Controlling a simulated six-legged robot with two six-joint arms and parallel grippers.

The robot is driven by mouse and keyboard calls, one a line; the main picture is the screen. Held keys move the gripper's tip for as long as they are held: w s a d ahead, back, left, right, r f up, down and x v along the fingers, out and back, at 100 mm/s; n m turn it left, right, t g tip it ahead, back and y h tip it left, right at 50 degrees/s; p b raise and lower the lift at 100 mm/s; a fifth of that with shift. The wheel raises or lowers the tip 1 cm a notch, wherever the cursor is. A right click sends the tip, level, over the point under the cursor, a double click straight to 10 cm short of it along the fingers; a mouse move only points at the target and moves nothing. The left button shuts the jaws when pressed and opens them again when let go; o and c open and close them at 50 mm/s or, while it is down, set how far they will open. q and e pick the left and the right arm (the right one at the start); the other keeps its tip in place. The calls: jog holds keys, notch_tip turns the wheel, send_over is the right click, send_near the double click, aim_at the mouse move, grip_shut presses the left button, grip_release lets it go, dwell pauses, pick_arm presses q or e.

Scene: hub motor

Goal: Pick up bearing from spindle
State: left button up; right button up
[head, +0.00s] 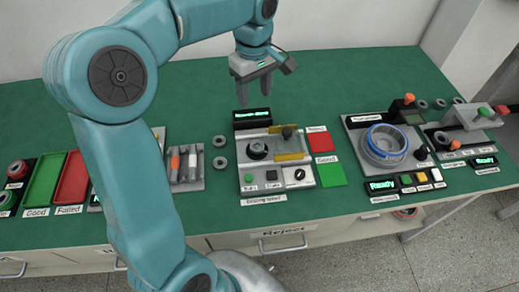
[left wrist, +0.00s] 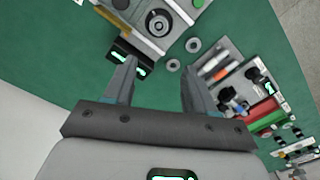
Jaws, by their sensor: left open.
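A grey engraving station holds a dark round spindle (head: 257,150) with a ring-like part on it. In the left wrist view the spindle (left wrist: 158,22) shows concentric dark and light rings; I cannot tell for sure where the bearing ends and the spindle begins. My left gripper (head: 254,97) is open and empty, pointing down above the green table behind the station. In the left wrist view its two fingers (left wrist: 158,70) are spread apart, with the spindle beyond them. My right gripper is not in view.
Two loose grey rings (head: 220,141) lie left of the station. A holder with markers (head: 185,165), a green tray (head: 45,180) and a red tray (head: 72,178) lie further left. A blue-rimmed hub (head: 385,142) sits right. The table's back is clear.

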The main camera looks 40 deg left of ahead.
pick_arm(q)
notch_tip(320, 180, down, 2)
jog(key=b, duration=0.2)
send_over(256, 145)
notch_tip(256, 145, down, 12)
jog(key=shift+d+f+b, duration=0.1)
jog(key=shift+f+b, duration=0.05)
jog(key=shift+b, duration=0.3)
notch_tip(256, 145, down, 5)
jog(key=shift+f, duration=0.1)
jog(key=c, duration=0.8)
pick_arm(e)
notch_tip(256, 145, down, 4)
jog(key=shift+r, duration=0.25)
pick_arm(q)
notch_tip(256, 145, up, 20)
jog(key=p, duration=0.1)
jog(key=shift+p, duration=0.35)
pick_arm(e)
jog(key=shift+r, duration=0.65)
